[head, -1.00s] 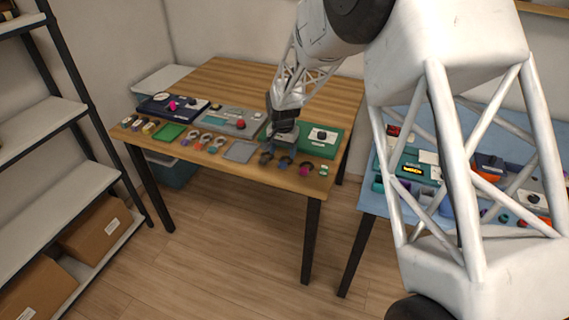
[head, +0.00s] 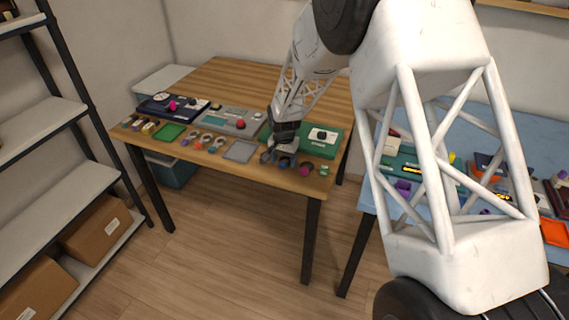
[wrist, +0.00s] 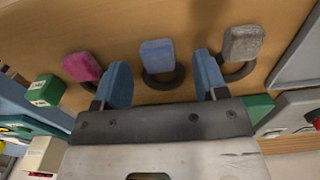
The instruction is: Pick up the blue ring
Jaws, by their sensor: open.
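The blue ring (wrist: 157,56) is a dark ring with a blue block on it. It lies on the wooden table, in the upper middle of the wrist view. My gripper (wrist: 160,62) is open, with one blue finger on each side of the blue ring in that view. Nothing is held, and I cannot tell how far the fingertips are above the table. In the head view my gripper (head: 284,150) is low over the front right part of the table, where it partly covers the row of rings.
A pink-block ring (wrist: 82,67) lies left of the blue one, and a grey-block ring (wrist: 242,44) lies right. A green block (wrist: 47,90) is beyond the pink one.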

